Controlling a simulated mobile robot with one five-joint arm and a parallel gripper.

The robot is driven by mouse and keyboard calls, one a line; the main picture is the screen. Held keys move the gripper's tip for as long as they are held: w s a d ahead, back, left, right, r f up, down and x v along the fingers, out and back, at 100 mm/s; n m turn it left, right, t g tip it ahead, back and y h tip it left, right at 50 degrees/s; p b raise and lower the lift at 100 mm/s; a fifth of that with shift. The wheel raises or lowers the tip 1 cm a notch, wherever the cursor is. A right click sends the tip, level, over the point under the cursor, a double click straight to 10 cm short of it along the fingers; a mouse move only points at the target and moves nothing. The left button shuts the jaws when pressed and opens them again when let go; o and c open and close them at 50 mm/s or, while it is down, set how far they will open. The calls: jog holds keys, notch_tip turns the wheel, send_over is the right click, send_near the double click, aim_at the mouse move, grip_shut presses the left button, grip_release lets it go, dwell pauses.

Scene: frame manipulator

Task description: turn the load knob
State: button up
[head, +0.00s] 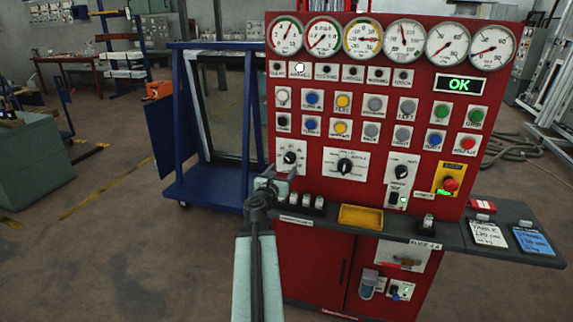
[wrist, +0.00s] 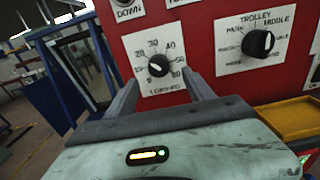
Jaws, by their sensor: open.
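A black knob on a white numbered plate sits at the left of the red panel's knob row; I take it as the load knob (head: 290,157), though its label is not clearly legible. In the wrist view the load knob (wrist: 158,66) shows between and beyond my two fingers, with numbers around it. My gripper (head: 276,179) is open and empty, just in front of and a little below the knob. It also shows in the wrist view (wrist: 162,90), fingers apart either side of the plate's lower part. I see no clear contact with the knob.
The trolley knob (wrist: 258,43) is to the right, also seen in the head view (head: 345,166). A further knob (head: 402,171) and a red emergency button (head: 450,184) follow. A shelf with a yellow tray (head: 361,217) juts out below. A blue trolley (head: 212,188) stands left.

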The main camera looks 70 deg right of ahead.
aim_at(288, 160)
jog(key=d, duration=0.7)
jog(key=shift+w+d, duration=0.35)
jog(key=shift+d, duration=0.05)
grip_shut()
jog(key=shift+n, duration=0.5)
jog(key=n, duration=0.4)
jog(key=shift+w+a, duration=0.1)
jog(key=n, duration=0.4)
jog(key=shift+f+n, duration=0.1)
jog(key=shift+n, duration=0.2)
jog(key=n, duration=0.4)
jog(key=shift+w, duration=0.1)
jog(key=shift+f+n+b, duration=0.15)
jog(key=shift+n+b, duration=0.15)
jog(key=shift+n, duration=1.8)
